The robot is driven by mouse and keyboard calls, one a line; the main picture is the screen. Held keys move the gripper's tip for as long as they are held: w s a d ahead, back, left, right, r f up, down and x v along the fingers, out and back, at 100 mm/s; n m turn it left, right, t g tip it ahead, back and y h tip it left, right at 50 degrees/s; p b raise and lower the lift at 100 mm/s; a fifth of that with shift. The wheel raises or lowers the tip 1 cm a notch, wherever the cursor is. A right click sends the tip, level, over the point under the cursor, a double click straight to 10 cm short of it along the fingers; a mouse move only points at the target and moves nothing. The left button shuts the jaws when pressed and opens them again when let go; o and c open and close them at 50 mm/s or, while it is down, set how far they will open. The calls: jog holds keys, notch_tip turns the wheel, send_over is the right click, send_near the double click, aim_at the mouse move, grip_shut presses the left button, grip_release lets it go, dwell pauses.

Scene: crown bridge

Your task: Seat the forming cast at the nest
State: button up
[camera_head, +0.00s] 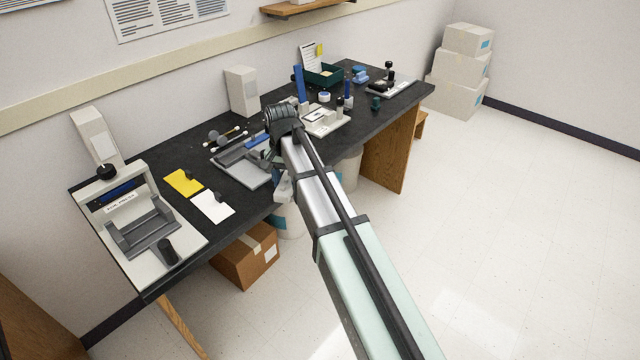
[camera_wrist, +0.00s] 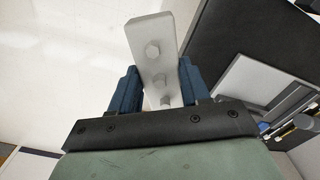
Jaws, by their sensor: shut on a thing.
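The cast sticks out past the fingertips in the wrist view. In the head view the pale cast (camera_head: 283,187) shows just left of my arm, near the table's front edge; the gripper is mostly hidden by the arm. A white machine (camera_head: 185,243) at the table's left end carries a grey U-shaped fixture (camera_head: 128,243), which may be the nest. The cast is well apart from it.
A grey tray (camera_head: 232,174) lies on the black table (camera_head: 240,205) left of my gripper. Yellow (camera_head: 183,181) and white (camera_head: 211,207) cards lie between tray and machine. A pale fixture (camera_head: 335,123) and small tools stand at the right. Open floor lies in front.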

jog(key=s+a+r+m, duration=0.2)
jog(key=a+m, duration=0.1)
jog(key=a, duration=1.9)
jog(key=r+m, duration=0.1)
jog(key=m, duration=0.2)
send_over(145, 230)
jog(key=shift+r, duration=0.2)
jog(key=shift+f, duration=0.15)
jog(key=shift+f, duration=2.75)
jog(key=shift+f, duration=0.95)
jog(key=o, duration=1.3)
